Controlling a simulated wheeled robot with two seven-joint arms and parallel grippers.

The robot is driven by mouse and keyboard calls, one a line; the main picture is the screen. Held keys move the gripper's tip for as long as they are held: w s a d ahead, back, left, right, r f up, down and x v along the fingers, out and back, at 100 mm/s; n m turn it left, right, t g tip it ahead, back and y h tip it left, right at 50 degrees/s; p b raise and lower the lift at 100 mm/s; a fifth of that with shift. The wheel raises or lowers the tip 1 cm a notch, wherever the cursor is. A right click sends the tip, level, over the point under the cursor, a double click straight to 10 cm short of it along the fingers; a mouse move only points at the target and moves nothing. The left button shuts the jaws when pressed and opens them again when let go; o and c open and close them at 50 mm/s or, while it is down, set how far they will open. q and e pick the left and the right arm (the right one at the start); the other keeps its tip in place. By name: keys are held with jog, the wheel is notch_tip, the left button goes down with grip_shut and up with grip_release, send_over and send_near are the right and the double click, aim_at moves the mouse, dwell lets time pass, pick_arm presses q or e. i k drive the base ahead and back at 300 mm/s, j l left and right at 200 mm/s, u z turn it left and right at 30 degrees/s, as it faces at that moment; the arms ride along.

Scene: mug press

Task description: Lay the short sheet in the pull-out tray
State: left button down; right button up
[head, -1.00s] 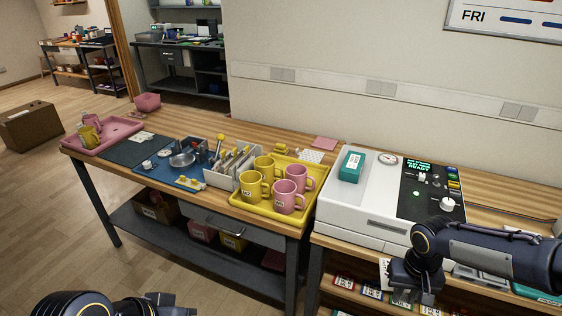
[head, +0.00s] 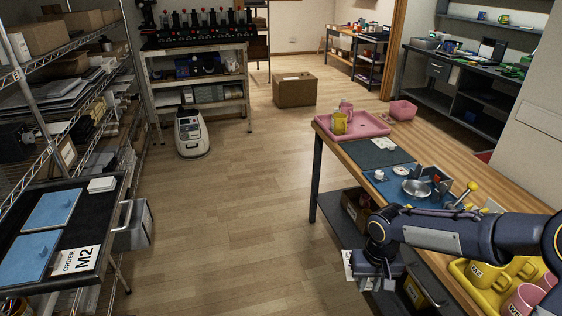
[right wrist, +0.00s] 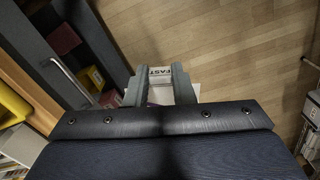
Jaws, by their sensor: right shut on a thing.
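My right gripper (head: 372,284) hangs in front of the wooden bench and is shut on a white sheet (head: 348,264), of which only a strip shows. In the right wrist view my fingers (right wrist: 160,88) close on the white sheet (right wrist: 183,92), which has the print "FAST" on it; its full length is hidden. A black tray (head: 82,204) juts from the shelving at the left, well apart from my gripper. It holds two blue flat pieces (head: 52,208), a small white stack (head: 102,185) and a card reading "ORDER M2" (head: 76,260). My left gripper is out of view.
The wooden bench (head: 440,152) at the right carries a pink tray (head: 368,125), a blue mat and a yellow tray (head: 458,268) with mugs. A white wheeled machine (head: 192,133) and a cardboard box (head: 295,90) stand on the floor. The floor between shelving and bench is clear.

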aim_at(92, 217)
jog(key=i, duration=2.2)
jog(key=i+l+u, duration=0.15)
jog(key=i+u, duration=0.25)
jog(key=i, duration=0.6)
jog(key=u, duration=2.35)
jog(key=l, duration=0.05)
